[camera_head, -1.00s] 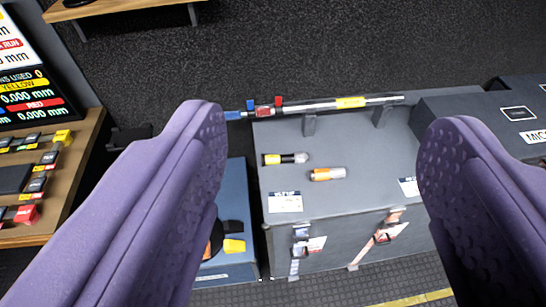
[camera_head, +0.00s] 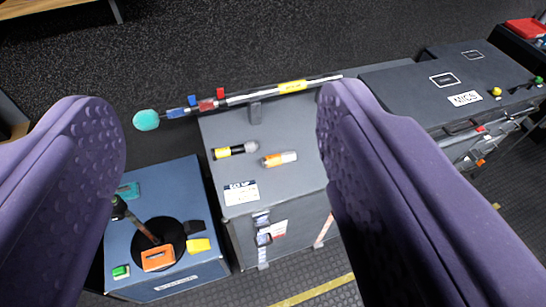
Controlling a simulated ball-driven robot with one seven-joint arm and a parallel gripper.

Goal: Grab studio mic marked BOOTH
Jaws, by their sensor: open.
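No word BOOTH is legible on any mic here. A small handheld mic with a yellow band (camera_head: 234,150) and one with an orange band (camera_head: 279,159) lie on the dark grey case (camera_head: 255,206). A boom pole (camera_head: 240,98) with a teal foam head (camera_head: 146,120) rests along the case's far edge. On the blue case (camera_head: 180,180) at left stands a dark stemmed object on a round black base (camera_head: 175,236), with an orange tag (camera_head: 157,258). My gripper (camera_head: 218,103) is open and empty, its purple fingers spread above both cases; the right finger hides part of the grey case.
A black case marked MICS (camera_head: 463,99) stands at the right, with a yellow knob (camera_head: 496,92) on it. A red item (camera_head: 525,28) is at the top right. Dark carpet lies behind; ribbed floor with a yellow stripe (camera_head: 315,290) is in front.

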